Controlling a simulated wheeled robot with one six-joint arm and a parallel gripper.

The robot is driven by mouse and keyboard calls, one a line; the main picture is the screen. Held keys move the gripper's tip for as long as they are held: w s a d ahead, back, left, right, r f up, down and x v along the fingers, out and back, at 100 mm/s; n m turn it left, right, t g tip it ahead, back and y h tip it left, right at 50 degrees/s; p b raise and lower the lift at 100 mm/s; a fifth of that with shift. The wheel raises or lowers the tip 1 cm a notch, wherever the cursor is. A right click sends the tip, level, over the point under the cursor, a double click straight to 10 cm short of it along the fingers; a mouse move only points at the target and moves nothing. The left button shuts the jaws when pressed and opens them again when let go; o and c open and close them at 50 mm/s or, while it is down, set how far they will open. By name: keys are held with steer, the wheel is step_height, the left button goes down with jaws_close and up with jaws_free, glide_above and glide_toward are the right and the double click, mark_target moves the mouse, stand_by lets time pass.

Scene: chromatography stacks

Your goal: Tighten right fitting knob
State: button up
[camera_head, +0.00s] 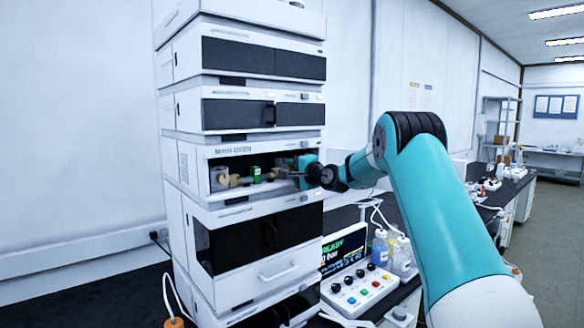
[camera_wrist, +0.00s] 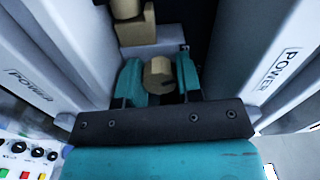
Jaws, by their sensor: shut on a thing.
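The right fitting knob (camera_wrist: 158,76) is a tan, rounded piece between the two teal fingers of my gripper (camera_wrist: 159,80) in the wrist view. My gripper is shut on it. In the head view my gripper (camera_head: 296,172) reaches into the open bay of the middle module (camera_head: 190,160) from the right, and the right knob is hidden there. A green column piece (camera_head: 256,174) sits in the middle of the bay. A tan fitting (camera_head: 224,179) is at the bay's left side. In the wrist view, more tan blocks (camera_wrist: 136,32) lie beyond the knob.
Modules with dark fronts are stacked above and below the bay. The white module walls (camera_wrist: 285,60) close in on both sides of my gripper. A control box with coloured buttons (camera_head: 362,289), a screen (camera_head: 343,250) and bottles (camera_head: 402,254) stand right of the stack.

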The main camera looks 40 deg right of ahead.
steer(key=shift+d+m+p, duration=0.1)
steer(key=shift+m+p, duration=0.45)
steer(key=shift+m, duration=1.05)
steer(key=o, duration=0.9)
steer(key=shift+o, duration=0.2)
steer(key=shift+f, duration=0.15)
steer(key=shift+f, duration=0.1)
